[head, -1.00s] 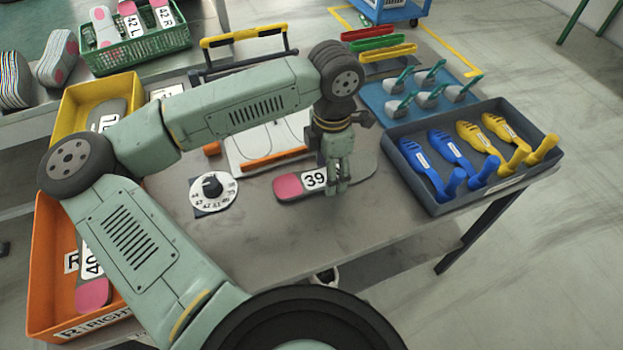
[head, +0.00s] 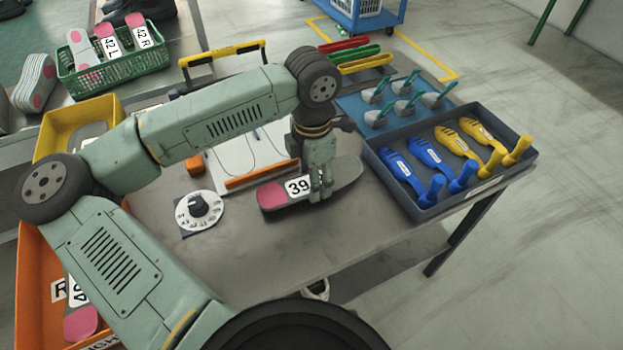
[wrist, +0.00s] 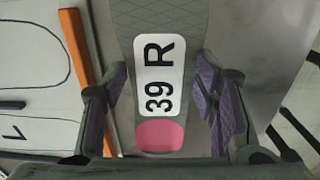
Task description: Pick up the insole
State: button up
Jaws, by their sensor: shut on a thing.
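The insole is grey with a pink heel pad and a white label reading 39 (head: 272,196). In the head view it lies at the middle of the table, in front of the white board. In the wrist view the insole (wrist: 160,80) runs between the two fingers, with its label reading 39 R. My gripper (head: 320,196) is shut on the insole across its middle. I cannot tell whether the insole is clear of the table top. My gripper also shows in the wrist view (wrist: 160,110), with a finger on each side.
A round dial (head: 199,208) lies to the left. A dark tray (head: 400,207) with blue and yellow foot-shaped tools stands to the right. A white board with an orange strip (head: 262,176) lies behind. Yellow (head: 110,103) and orange (head: 30,300) bins stand at the left. The front table top is bare.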

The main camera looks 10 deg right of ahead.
jog(key=shift+s+a+r+b, duration=0.1)
jog(key=shift+a+r+b, duration=0.15)
jog(key=shift+r, duration=0.2)
jog(key=shift+s+a+r+b, duration=0.1)
jog(key=shift+a+r+b, duration=0.05)
jog(key=shift+r+b, duration=0.25)
jog(key=s+a+b, duration=0.1)
jog(key=s+a, duration=0.1)
jog(key=a, duration=0.2)
jog(key=s+a+r+b, duration=0.1)
jog(key=a, duration=0.3)
jog(key=s+a+b, duration=0.2)
jog(key=a, duration=0.3)
jog(key=shift+s+r, duration=0.3)
jog(key=shift+s+a+r, duration=0.15)
jog(key=shift+s+a, duration=0.1)
jog(key=shift+a, duration=0.2)
